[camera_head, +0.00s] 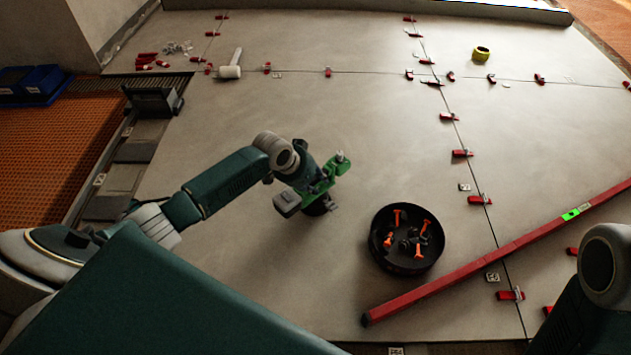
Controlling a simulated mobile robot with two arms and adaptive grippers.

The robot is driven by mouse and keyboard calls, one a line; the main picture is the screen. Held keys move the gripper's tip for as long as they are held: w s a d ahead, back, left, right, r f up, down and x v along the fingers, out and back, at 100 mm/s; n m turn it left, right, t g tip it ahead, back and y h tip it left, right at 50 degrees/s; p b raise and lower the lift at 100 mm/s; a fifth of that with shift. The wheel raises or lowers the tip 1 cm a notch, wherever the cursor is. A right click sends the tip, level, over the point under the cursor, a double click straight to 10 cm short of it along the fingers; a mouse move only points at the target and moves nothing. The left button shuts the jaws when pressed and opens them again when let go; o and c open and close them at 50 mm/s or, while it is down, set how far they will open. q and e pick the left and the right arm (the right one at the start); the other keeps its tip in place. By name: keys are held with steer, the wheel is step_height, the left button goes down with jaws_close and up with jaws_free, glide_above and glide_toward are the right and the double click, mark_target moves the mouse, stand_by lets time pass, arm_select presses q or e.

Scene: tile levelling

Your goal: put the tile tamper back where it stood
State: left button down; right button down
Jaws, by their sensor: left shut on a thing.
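The tile tamper (323,187) is a green tool with a dark round base and a grey block on its left side, in the middle of the head view. My left gripper (316,183) is shut on it. The arm reaches in from the left and partly hides the tool. The dark base is close to the large grey tiles (240,270); I cannot tell whether it touches them. My right gripper is out of view; only part of that arm shows at the lower right.
A black round tub (384,260) with orange-handled pieces stands right of the tamper. Tile left of the tub is clear.

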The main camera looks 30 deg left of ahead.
arm_select(q)
steer(key=shift+w+f, duration=0.1)
steer(key=shift+w, duration=0.05)
stand_by(0.3)
steer(key=c, duration=1.3)
jaws_free()
steer(key=shift+s+f, duration=0.2)
steer(key=shift+s, duration=0.05)
steer(key=v, duration=1.2)
steer(key=shift+w+r, duration=0.15)
